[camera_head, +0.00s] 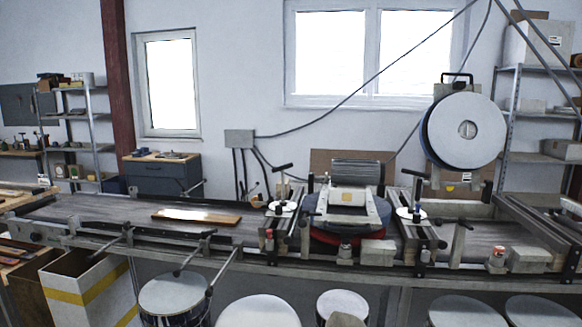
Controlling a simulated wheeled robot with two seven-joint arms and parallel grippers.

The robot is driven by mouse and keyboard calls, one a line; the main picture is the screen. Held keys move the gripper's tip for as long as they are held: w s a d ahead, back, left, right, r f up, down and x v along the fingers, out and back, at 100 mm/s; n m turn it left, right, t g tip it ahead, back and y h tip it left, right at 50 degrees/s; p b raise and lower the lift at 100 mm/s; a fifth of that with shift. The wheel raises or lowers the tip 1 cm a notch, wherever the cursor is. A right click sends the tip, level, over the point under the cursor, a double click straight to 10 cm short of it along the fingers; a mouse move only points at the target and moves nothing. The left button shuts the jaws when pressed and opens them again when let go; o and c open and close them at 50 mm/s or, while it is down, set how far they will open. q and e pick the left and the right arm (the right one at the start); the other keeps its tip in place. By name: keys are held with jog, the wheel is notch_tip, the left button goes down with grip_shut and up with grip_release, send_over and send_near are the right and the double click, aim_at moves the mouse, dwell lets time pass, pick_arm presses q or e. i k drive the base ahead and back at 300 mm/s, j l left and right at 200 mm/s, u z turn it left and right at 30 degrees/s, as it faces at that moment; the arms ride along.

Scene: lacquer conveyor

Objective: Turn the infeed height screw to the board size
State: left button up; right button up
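A wooden board (196,216) lies flat on the grey conveyor belt (115,207), left of the machine head (347,208). An upright screw with a black crossbar handle (284,169) and a round white dial (281,208) stands between the board and the head. It looks like the infeed height screw. A similar post with a white dial (410,214) stands on the right of the head. The dial markings are too small to read. Neither of my grippers is in view, and nothing touches the screw or the board.
Black rods with knobs (193,253) stick out along the front rail. A large round disc (466,130) hangs above the right part of the line. Several drums (174,293) and a yellow-striped box (90,290) stand below the conveyor. The belt left of the board is clear.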

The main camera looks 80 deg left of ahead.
aim_at(281, 169)
jog(key=u, duration=2.8)
jog(key=i+j+u, duration=0.25)
jog(key=i, duration=0.3)
jog(key=i+j+u, duration=0.25)
jog(key=i, duration=0.3)
jog(key=i+j+u, duration=0.2)
jog(key=i, duration=0.4)
